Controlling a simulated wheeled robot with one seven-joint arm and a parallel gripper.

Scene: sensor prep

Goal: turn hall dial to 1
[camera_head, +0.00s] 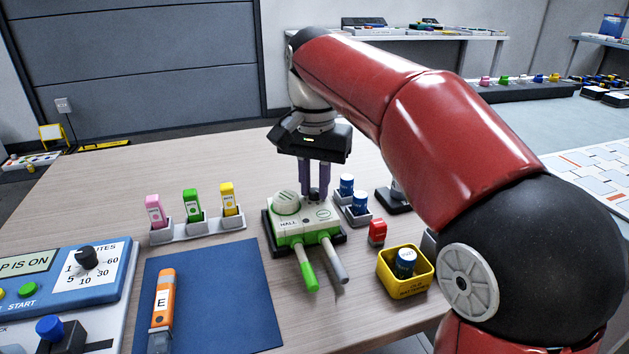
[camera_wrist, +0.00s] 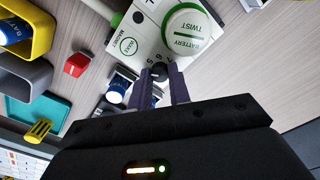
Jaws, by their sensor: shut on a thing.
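The hall unit (camera_head: 292,237) is a white and green box labelled HALL, with a green probe and a grey probe sticking out toward me. It stands on a dark base on the table. Its small black dial (camera_wrist: 159,69) sits at the edge of the top face, beside the round BATTERY TWIST cap (camera_wrist: 190,30). My gripper (camera_head: 314,196) points down at the unit's far side, its purple fingers (camera_wrist: 163,74) shut on the dial. A few small numbers show beside the dial in the wrist view, but its pointer setting is hidden by the fingers.
Blue batteries in grey holders (camera_head: 358,214) stand close right of the unit. A red block (camera_head: 377,232) and a yellow battery bin (camera_head: 405,286) are nearer right. Pink, green and yellow modules stand in a white rack (camera_head: 198,229) at left. A blue mat (camera_head: 225,300) lies front left.

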